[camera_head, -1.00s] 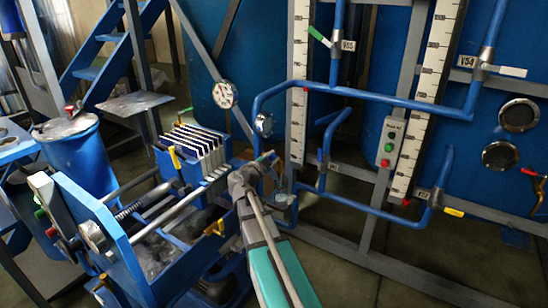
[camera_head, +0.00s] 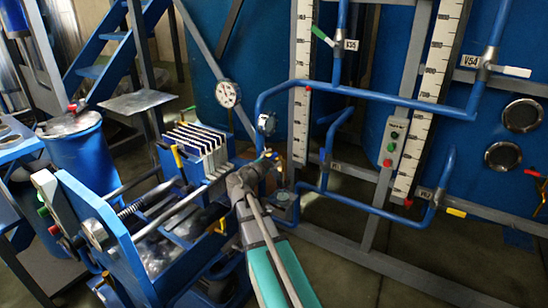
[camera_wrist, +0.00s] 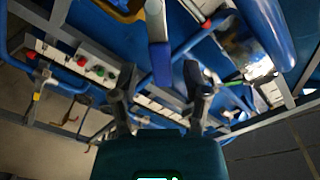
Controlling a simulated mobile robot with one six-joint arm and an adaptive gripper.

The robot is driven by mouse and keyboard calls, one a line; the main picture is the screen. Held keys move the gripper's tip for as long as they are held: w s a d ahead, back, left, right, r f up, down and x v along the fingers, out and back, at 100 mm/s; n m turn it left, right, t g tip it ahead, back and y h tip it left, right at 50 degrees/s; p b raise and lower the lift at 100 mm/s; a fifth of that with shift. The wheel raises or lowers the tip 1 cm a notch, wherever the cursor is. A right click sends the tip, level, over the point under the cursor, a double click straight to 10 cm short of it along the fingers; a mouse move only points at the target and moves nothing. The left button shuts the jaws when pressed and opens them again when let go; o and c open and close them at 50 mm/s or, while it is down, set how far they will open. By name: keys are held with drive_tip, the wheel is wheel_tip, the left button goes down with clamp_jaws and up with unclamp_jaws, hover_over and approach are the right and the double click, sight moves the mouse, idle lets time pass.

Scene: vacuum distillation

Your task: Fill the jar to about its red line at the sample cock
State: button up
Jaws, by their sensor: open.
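My gripper (camera_wrist: 157,82) is open in the wrist view, with its two dark fingers apart. A short bar with a pale upper part and a blue end (camera_wrist: 161,62) shows between the fingers. I cannot tell how near it is or whether it is the sample cock's handle. In the head view my gripper (camera_head: 266,168) is at the pipework in the middle, largely hidden by my own arm. A small greyish thing (camera_head: 284,199) beside it, low on the blue pipe, may be the jar. No red line on it can be made out.
Blue pipes (camera_head: 400,99) cross in front of large blue tanks (camera_head: 386,150). A grey box with green and red buttons (camera_head: 391,142) is on the frame to the right. A blue machine with pale plates (camera_head: 199,145) stands close on the left. Open floor (camera_head: 460,255) shows at lower right.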

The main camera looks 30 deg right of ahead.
drive_tip(key=v, duration=1)
drive_tip(key=shift+a, duration=0.2)
idle(6.8)
